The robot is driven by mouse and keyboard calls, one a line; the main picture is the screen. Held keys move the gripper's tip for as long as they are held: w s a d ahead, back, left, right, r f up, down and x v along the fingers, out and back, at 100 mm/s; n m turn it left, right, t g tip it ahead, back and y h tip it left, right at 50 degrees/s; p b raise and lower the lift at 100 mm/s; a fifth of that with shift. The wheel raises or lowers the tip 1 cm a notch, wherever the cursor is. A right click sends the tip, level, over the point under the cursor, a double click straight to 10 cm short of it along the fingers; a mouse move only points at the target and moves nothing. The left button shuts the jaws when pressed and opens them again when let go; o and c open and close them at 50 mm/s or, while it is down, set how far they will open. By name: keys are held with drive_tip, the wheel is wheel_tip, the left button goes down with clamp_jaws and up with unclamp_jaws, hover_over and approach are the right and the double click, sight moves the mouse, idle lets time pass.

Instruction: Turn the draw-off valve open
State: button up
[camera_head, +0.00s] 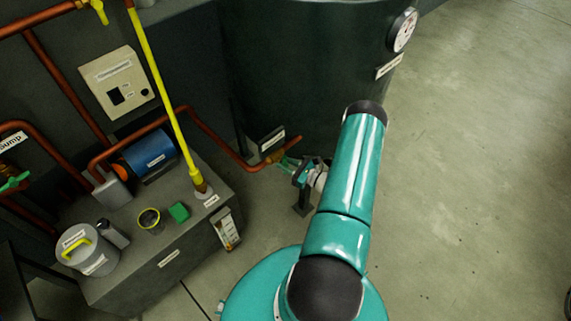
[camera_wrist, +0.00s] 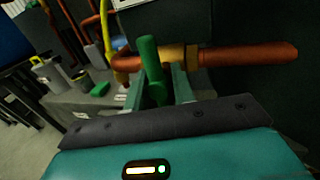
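The draw-off valve is a brass body (camera_head: 275,157) on a copper pipe at the foot of the dark tank. It also shows in the wrist view (camera_wrist: 175,56). Its green lever (camera_wrist: 151,68) stands up in the wrist view and leans slightly left. My gripper (camera_head: 289,163) is at the valve, with its two fingers (camera_wrist: 158,92) on either side of the lever's lower part. A gap shows between the lever and the right finger, so the gripper looks open around the lever. Whether the left finger touches the lever cannot be told. My arm hides part of the tank.
A grey plinth (camera_head: 165,262) at the left carries a blue motor (camera_head: 149,153), a lidded pot (camera_head: 85,253), a green block (camera_head: 179,212) and a yellow vertical pipe (camera_head: 160,90). A copper pipe (camera_head: 218,145) runs to the valve. The floor (camera_head: 480,180) at the right is clear.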

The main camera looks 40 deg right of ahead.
drive_tip(key=shift+w, duration=0.1)
clamp_jaws()
